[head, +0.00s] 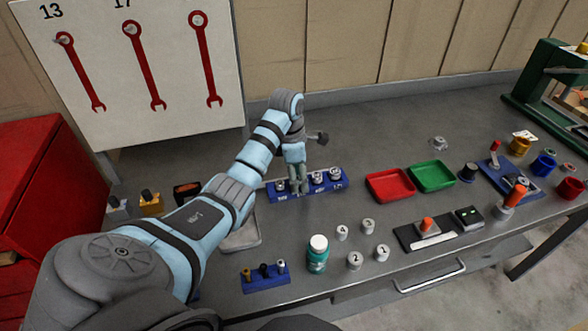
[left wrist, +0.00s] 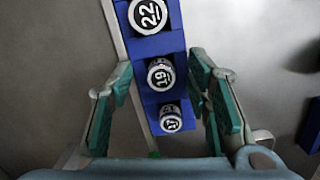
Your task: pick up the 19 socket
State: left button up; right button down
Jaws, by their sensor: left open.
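The 19 socket (left wrist: 160,75) is a round metal socket with a white number on its dark top. It stands in a blue socket rack (head: 328,187), between the 22 socket (left wrist: 148,15) and a smaller socket that seems to read 17 (left wrist: 171,119). My left gripper (left wrist: 162,70) is open above the rack, one finger on each side of the 19 socket, with no clear contact. In the head view the left gripper (head: 297,184) reaches down over the rack's left half and hides part of it. My right gripper is not in view.
A red tray (head: 390,186) and a green tray (head: 432,176) lie right of the rack. In front stand a green bottle (head: 317,254), several numbered grey cylinders (head: 354,260) and a small blue holder (head: 265,283). A wrench board (head: 135,75) stands behind at left.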

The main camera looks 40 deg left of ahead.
pick_arm(q)
jog(key=shift+s+r, duration=0.1)
jog(key=shift+r, duration=0.1)
jog(key=shift+p, duration=0.3)
grip_shut()
jog(key=shift+r, duration=0.15)
